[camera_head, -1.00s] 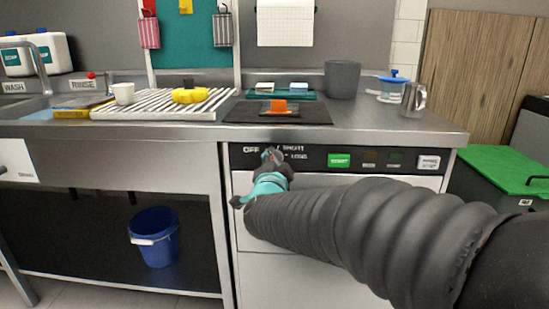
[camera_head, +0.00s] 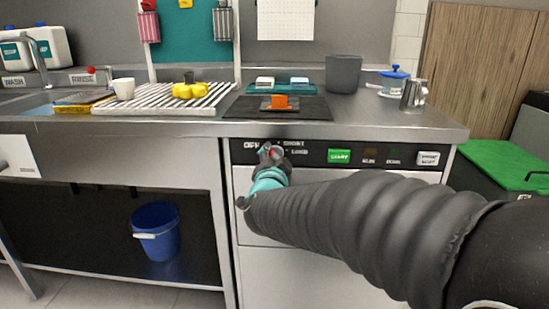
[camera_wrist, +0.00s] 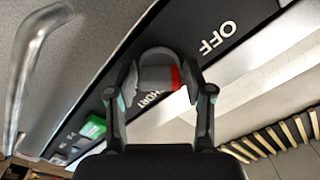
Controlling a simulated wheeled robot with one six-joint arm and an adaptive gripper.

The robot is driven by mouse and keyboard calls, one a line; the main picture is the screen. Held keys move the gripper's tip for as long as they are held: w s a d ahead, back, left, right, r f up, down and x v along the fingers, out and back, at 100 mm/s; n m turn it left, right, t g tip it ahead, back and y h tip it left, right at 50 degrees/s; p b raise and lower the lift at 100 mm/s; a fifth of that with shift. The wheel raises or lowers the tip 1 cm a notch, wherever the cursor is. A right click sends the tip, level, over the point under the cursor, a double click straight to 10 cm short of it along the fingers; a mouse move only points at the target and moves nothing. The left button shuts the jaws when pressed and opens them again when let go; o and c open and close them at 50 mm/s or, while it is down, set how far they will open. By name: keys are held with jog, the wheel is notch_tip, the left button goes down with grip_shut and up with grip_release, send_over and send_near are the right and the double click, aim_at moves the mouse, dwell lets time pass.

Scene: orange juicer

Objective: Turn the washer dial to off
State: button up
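The washer dial (camera_wrist: 156,75) is a rounded grey knob with a red mark on its right side in the wrist view. My gripper (camera_wrist: 161,78) has one finger on each side of the dial, and the fingertips look closed against it. The word OFF (camera_wrist: 212,37) stands on the black panel up and right of the dial in this view; part of SHORT shows just below the dial. In the head view my gripper (camera_head: 270,153) is at the left part of the washer's control panel (camera_head: 312,154) and largely hides the dial.
A green START button (camera_head: 339,156) and smaller buttons lie along the panel to the right. The steel counter (camera_head: 360,125) overhangs just above it. A blue bucket (camera_head: 155,236) stands under the sink at left, and a green-lidded bin (camera_head: 500,165) at right.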

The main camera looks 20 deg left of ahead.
jog(key=shift+o, duration=0.3)
jog(key=v, duration=1.2)
jog(key=shift+a+f, duration=0.1)
